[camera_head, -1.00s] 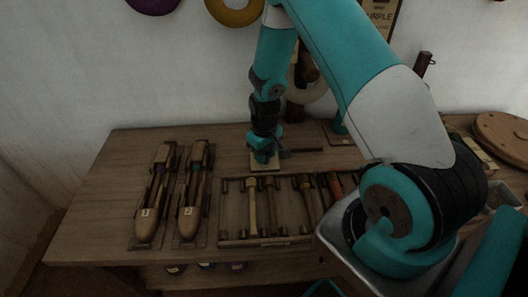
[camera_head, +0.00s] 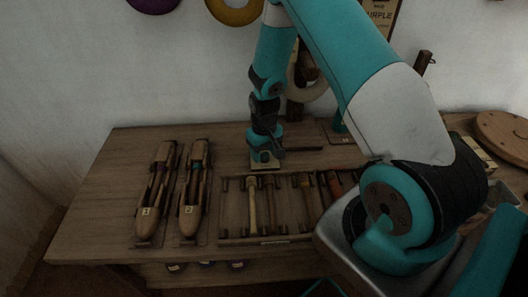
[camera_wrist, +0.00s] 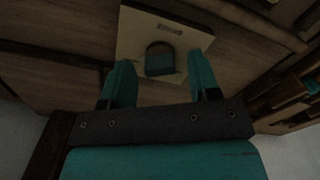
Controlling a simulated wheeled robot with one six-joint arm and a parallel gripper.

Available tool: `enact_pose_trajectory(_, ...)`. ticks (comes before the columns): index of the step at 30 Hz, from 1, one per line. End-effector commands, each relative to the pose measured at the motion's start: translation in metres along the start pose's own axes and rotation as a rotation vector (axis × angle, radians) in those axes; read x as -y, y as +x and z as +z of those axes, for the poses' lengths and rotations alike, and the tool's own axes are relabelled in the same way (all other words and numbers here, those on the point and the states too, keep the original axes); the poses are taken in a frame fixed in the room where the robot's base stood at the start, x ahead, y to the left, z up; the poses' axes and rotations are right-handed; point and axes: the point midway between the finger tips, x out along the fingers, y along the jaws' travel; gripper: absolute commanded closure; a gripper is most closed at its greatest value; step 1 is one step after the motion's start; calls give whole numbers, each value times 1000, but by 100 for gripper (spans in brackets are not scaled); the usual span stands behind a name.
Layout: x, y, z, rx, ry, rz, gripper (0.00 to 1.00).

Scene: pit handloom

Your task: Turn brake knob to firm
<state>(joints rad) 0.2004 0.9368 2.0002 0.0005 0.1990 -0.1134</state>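The brake knob (camera_wrist: 160,62) is a small dark, arch-shaped piece with a teal lower part in the wrist view. It sits on a pale square plate (camera_wrist: 138,38) with a small label at its far edge, too dark to read. My gripper (camera_wrist: 160,68) is open, with one teal finger on each side of the knob and a visible gap to it on both sides. In the head view my gripper (camera_head: 264,156) points down over the plate (camera_head: 265,167) at the back of the bench. The knob is hidden there by my gripper.
Two wooden shuttles (camera_head: 155,195), marked 1 and 2, lie on the bench (camera_head: 95,200) at left. A divided wooden tray (camera_head: 232,238) with several wooden-handled pieces lies in front of the plate. The left end of the bench is clear.

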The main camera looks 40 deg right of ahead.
Motion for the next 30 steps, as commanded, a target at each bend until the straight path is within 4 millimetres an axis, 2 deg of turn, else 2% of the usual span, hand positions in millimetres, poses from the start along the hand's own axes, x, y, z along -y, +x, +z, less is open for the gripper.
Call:
enact_pose_trajectory(8,0,0,1,4,-1,-1,45)
enact_pose_trajectory(13,0,-18,0,0,-1,0,45)
enact_pose_trajectory(17,0,-47,0,-2,-1,0,45)
enact_pose_trajectory(24,0,-109,-1,-2,-1,0,45)
enact_pose_trajectory(30,0,-151,-1,-1,-1,0,45)
